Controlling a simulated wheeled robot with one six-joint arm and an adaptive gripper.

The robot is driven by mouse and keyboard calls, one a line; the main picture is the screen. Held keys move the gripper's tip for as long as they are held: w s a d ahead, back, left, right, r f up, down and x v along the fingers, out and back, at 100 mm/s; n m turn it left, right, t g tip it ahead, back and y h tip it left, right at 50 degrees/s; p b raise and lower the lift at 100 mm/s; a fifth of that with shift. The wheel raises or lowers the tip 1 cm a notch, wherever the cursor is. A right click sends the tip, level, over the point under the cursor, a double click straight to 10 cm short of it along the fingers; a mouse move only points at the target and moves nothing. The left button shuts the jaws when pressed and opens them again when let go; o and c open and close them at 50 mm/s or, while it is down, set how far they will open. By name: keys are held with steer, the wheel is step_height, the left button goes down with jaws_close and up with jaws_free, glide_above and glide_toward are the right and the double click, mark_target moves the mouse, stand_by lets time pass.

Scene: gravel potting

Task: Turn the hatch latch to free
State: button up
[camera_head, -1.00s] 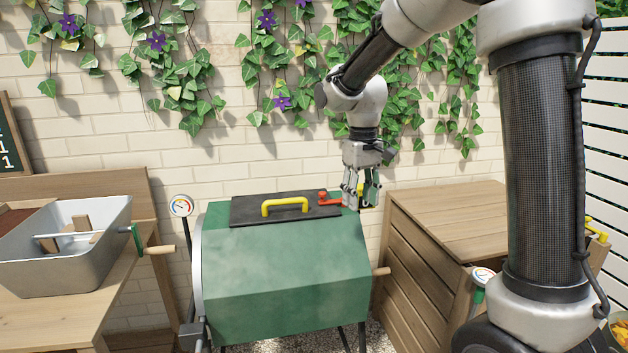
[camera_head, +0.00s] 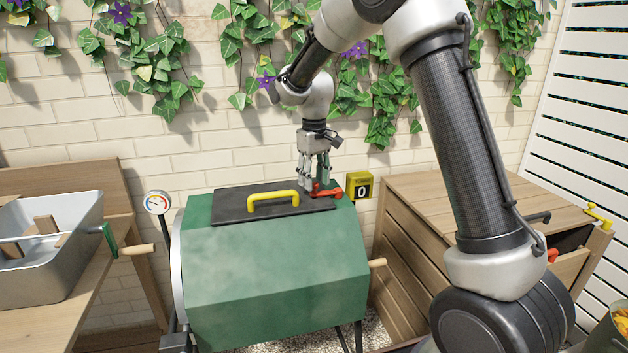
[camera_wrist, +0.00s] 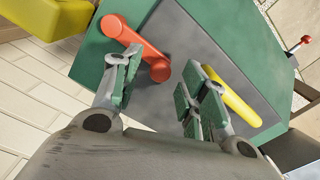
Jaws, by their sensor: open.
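The hatch (camera_head: 232,209) is a dark flat plate on top of the green drum (camera_head: 275,270), with a yellow handle (camera_head: 273,200). The red latch (camera_head: 327,190) sits at the hatch's right end. In the wrist view the latch (camera_wrist: 135,48) is an orange-red lever with round ends, running from the green drum top to the dark plate's edge. My gripper (camera_head: 315,187) is open, pointing down just above the latch in the head view. In the wrist view its fingers (camera_wrist: 155,85) are apart, with the latch's near end by the left finger and nothing clearly held.
A yellow counter box (camera_head: 360,187) reading 0 is right of the latch, close to my gripper. A wooden cabinet (camera_head: 460,200) stands at the right. A grey metal tub (camera_head: 50,250) and a gauge (camera_head: 157,202) are at the left. The brick wall is behind.

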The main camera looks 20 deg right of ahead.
steer(key=shift+f, duration=0.45)
jaws_close()
